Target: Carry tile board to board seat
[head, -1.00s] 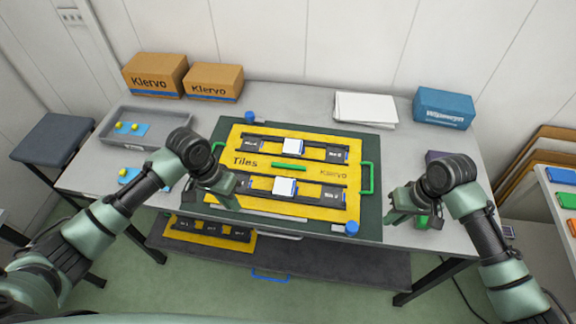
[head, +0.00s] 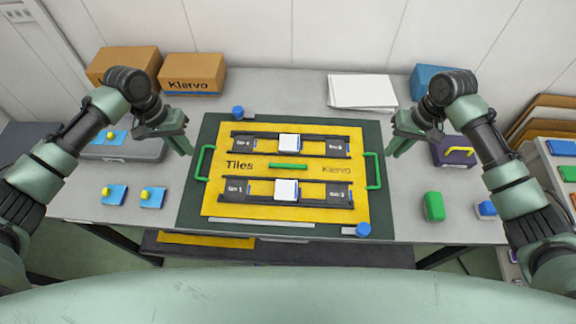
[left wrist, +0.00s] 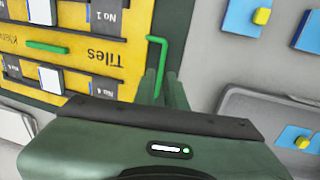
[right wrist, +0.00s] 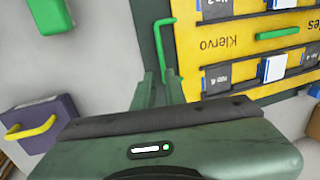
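The yellow tile board (head: 225,205) lies flat on a dark green mat (head: 192,205) on the table. It bears dark racks with black and white tiles, and a green bar in its middle. Green handles stand at its left side (head: 201,163) and right side (head: 375,171). My left gripper (head: 187,150) is open and empty, just above the left handle, which also shows beyond its fingers in the left wrist view (left wrist: 155,40). My right gripper (head: 392,151) is open and empty near the right handle, seen also in the right wrist view (right wrist: 158,35). I cannot tell which part is the board seat.
Blue knobs stand at the mat's back left (head: 238,112) and front right (head: 362,229). Cartons (head: 193,72) and white paper (head: 361,91) lie behind. A grey tray (head: 150,150) is left; a green block (head: 434,206) and a purple box (head: 448,150) are right.

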